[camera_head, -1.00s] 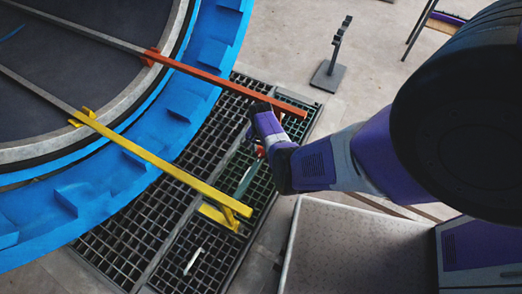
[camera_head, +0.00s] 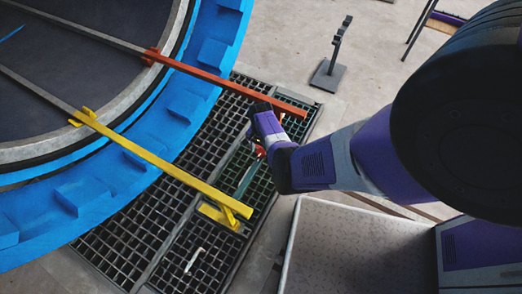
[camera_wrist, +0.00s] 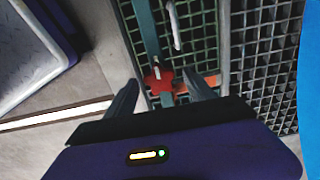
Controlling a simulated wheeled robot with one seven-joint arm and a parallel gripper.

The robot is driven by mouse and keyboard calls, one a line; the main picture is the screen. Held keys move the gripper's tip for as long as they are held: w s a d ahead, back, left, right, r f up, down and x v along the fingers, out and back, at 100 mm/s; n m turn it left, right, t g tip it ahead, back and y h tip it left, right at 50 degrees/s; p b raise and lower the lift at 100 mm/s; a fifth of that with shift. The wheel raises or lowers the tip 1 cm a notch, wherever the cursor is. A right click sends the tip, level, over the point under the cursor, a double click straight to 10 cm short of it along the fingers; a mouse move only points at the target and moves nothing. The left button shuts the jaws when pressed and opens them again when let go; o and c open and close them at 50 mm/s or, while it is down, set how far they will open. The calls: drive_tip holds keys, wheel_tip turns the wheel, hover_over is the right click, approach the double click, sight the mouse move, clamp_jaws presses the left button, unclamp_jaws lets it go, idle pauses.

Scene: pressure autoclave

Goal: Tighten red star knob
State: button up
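The red star knob (camera_wrist: 158,80) shows in the wrist view, sitting on a teal bar (camera_wrist: 147,28) with a pale stem at its centre. My gripper (camera_wrist: 160,76) is open, with one dark finger on each side of the knob. The knob appears between the fingertips; I cannot tell whether either finger touches it. In the head view, my gripper (camera_head: 259,148) is mostly hidden behind my own wrist, and only a small bit of red (camera_head: 260,151) shows beside it.
A large blue ring (camera_head: 135,185) fills the left of the head view. An orange bar (camera_head: 235,88) and a yellow bar (camera_head: 170,170) extend from it over the dark floor grating (camera_head: 125,235). A grey stand (camera_head: 327,76) is on the floor behind.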

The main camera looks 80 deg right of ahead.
sight(261, 152)
wheel_tip(261, 152, up, 8)
drive_tip(key=p, duration=0.3)
drive_tip(key=shift+f+p, duration=0.1)
drive_tip(key=shift+p, duration=0.3)
idle(0.4)
